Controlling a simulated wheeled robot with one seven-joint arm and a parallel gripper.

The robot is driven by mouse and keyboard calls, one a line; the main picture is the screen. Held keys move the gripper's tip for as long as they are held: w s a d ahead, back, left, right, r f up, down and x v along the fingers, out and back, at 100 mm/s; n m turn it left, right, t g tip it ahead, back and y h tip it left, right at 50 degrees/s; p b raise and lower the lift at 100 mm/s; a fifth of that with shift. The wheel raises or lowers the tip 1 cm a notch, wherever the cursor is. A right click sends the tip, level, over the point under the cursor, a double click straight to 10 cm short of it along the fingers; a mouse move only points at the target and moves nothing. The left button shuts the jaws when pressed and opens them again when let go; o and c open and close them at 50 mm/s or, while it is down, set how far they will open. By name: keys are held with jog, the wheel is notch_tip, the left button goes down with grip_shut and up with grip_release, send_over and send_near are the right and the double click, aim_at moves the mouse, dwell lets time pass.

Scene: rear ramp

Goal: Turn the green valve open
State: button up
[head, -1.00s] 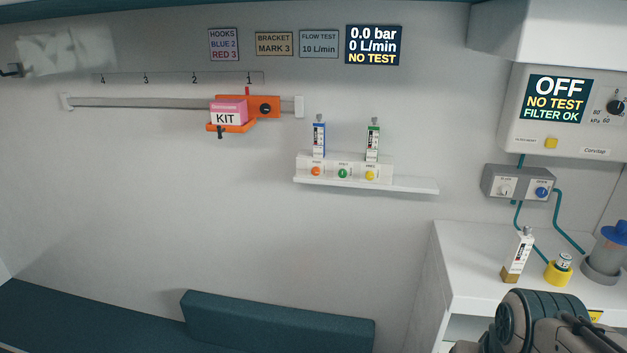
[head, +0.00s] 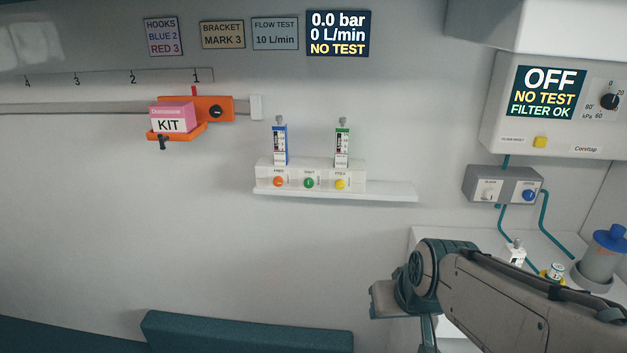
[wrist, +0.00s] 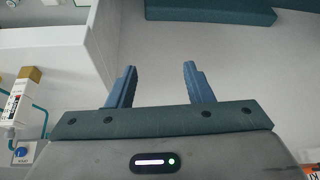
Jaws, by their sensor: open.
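A round green knob (head: 309,183) sits in the middle of a white block (head: 350,176) on the wall shelf, between an orange knob (head: 278,182) and a yellow one (head: 340,184). A meter with a green top (head: 343,145) stands upright on the right part of the block, and a blue-topped one (head: 280,145) on the left. I cannot tell which green part is the valve. My gripper (wrist: 160,68) is open and empty in the wrist view, its two blue fingers apart. In the head view my arm is below and right of the shelf, touching nothing on it; the fingertips are not clear.
A grey box with knobs (head: 503,187) is right of the shelf. A white counter (head: 428,237) below it holds a loose meter (head: 516,253) and a blue-capped jar (head: 602,252). An orange bracket (head: 210,107) with a kit hangs at left. The wall below the shelf is clear.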

jog(key=w+a+r+n+t+y+b, duration=0.1)
jog(key=w+a+r+n+t+y, duration=0.15)
jog(key=w+a+t, duration=0.7)
jog(key=t+h+b, duration=0.2)
jog(key=t+h, duration=0.1)
jog(key=h, duration=0.2)
send_near(308, 184)
jog(key=shift+n, duration=0.25)
jog(key=w, duration=0.3)
jog(key=w+p, duration=0.1)
jog(key=w, duration=0.2)
jog(key=w+p, duration=0.1)
jog(key=w, duration=0.2)
jog(key=shift+d+f, duration=0.15)
jog(key=shift+d, duration=0.2)
jog(key=shift+c, duration=0.4)
jog(key=c, duration=0.9)
